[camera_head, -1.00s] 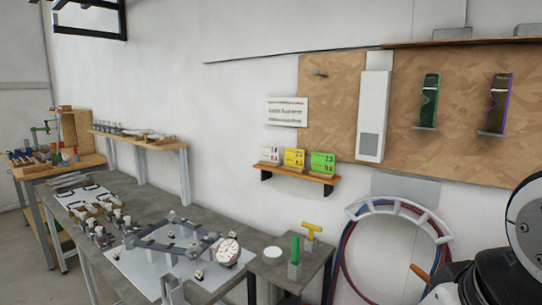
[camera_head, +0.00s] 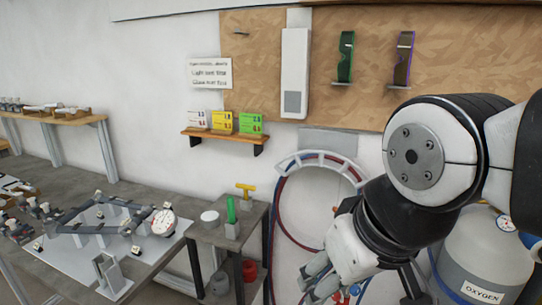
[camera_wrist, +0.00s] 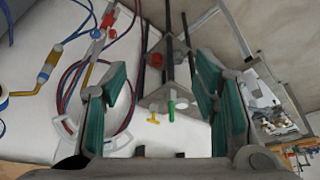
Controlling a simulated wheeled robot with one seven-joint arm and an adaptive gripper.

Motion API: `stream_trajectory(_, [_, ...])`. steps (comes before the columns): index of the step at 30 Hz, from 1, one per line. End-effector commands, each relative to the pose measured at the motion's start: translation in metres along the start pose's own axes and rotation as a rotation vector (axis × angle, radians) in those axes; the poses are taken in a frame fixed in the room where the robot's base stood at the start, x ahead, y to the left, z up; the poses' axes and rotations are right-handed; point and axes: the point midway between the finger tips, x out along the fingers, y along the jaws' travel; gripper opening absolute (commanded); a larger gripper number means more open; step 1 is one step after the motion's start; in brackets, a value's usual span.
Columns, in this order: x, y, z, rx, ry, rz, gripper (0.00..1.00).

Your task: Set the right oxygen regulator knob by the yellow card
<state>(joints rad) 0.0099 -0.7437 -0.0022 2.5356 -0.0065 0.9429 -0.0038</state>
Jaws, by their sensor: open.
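The yellow card (camera_head: 222,122) stands on the wall shelf between a white card and a green card; its figures are too small to read surely. A grey cylinder marked OXYGEN (camera_head: 455,285) stands at the lower right of the head view, with a round gauge (camera_head: 506,223) at its top. My arm hides part of the cylinder area, and I cannot make out the right oxygen regulator knob. My gripper (camera_head: 312,287) points downward left of the cylinder. In the wrist view its teal-padded fingers (camera_wrist: 163,105) are spread apart with nothing between them.
Red and blue hoses hang on a wall rack (camera_head: 318,160). A small table (camera_head: 205,236) holds a green-handled tool and a yellow T-handle. A workbench with a frame jig (camera_head: 90,228) stands at the left. The wrist view shows a red knob-like part (camera_wrist: 109,20) beside hoses.

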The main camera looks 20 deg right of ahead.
Motion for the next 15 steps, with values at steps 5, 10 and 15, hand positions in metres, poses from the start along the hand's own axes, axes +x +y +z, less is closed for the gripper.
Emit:
stream_trajectory(5, [0.013,0.004,0.010,0.153,-0.111,-0.036,0.55])
stream_trajectory(10, [0.030,0.008,0.021,0.447,-0.277,-0.138,0.55])
stream_trajectory(15, [0.043,0.012,0.021,0.768,-0.394,-0.282,0.55])
